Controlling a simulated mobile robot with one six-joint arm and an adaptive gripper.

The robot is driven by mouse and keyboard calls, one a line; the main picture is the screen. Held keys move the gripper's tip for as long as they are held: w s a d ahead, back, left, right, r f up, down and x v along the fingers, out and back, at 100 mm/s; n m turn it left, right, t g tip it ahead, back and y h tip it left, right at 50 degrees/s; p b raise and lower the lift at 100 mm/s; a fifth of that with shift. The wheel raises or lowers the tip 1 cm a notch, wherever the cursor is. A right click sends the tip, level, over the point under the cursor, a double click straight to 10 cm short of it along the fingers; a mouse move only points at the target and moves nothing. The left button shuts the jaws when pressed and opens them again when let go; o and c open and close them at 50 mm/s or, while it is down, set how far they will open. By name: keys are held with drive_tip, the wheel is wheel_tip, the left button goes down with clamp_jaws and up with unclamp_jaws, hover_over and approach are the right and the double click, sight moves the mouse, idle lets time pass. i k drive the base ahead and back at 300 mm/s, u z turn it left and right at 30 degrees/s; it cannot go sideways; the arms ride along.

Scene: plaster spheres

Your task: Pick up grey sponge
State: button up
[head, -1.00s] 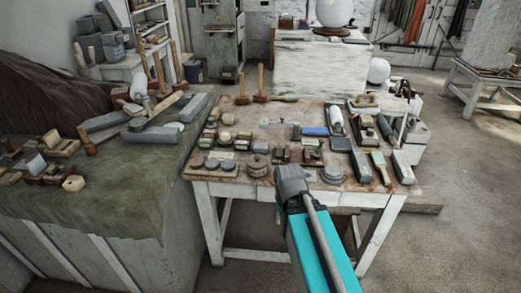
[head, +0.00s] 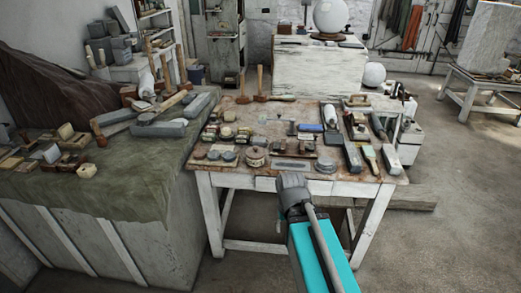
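Several grey blocks are in view, and I cannot tell for sure which is the grey sponge. Small grey and pale pieces lie at the front left of the worktable (head: 232,186), among them a grey round piece (head: 229,156). Another grey block (head: 162,130) lies on the green-covered bench at the left. The grey end of my arm's visible link is in front of the table's front edge, with a teal section below it. My gripper's fingers do not show.
Wooden-handled mallets (head: 261,84) stand at the table's back. A blue block (head: 310,127) lies mid-table. A green-covered bench (head: 130,195) adjoins the table at left. A white plinth (head: 318,72) with a white sphere (head: 331,15) stands behind. The floor at right is largely free.

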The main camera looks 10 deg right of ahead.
sight(256, 141)
drive_tip(key=k, duration=0.3)
drive_tip(key=z, duration=0.2)
drive_tip(key=i, duration=1.3)
drive_tip(key=z, duration=0.25)
